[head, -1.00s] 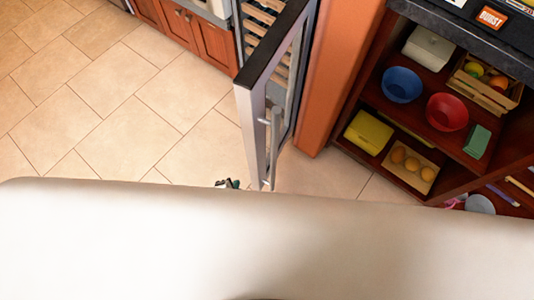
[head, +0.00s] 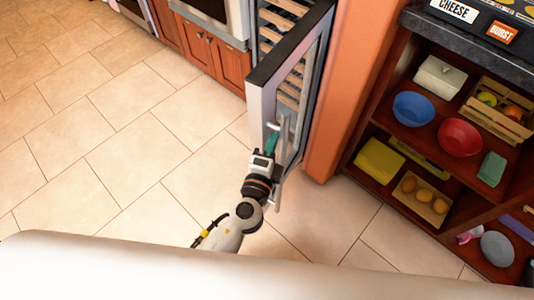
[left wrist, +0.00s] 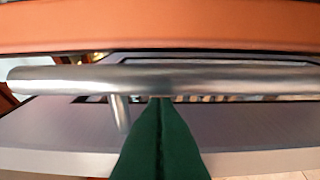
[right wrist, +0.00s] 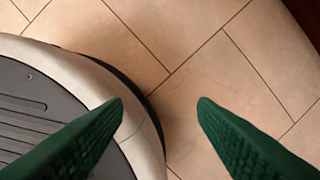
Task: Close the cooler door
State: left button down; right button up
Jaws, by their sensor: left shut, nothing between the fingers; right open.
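The cooler door (head: 262,105) stands open in the head view, swung out from the cooler (head: 285,30) with its wooden racks. Its long metal handle (head: 283,150) runs along the door's face; in the left wrist view the handle (left wrist: 200,79) crosses the picture from side to side. My left gripper (head: 271,142) is at the door by the handle. In the left wrist view its green fingers (left wrist: 160,102) are shut together, empty, with their tips at the handle's lower edge; whether they touch it I cannot tell. My right gripper (right wrist: 160,102) is open and empty above the floor.
An orange panel (head: 338,90) stands right of the cooler. Further right is a shelf unit with a blue bowl (head: 413,108), a red bowl (head: 459,137) and other items. Wooden cabinets (head: 213,55) stand left of the cooler. The tiled floor (head: 120,130) at left is clear.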

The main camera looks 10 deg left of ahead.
pick_arm(q)
jog(key=shift+w+d, duration=0.2)
jog(key=shift+w, duration=1.15)
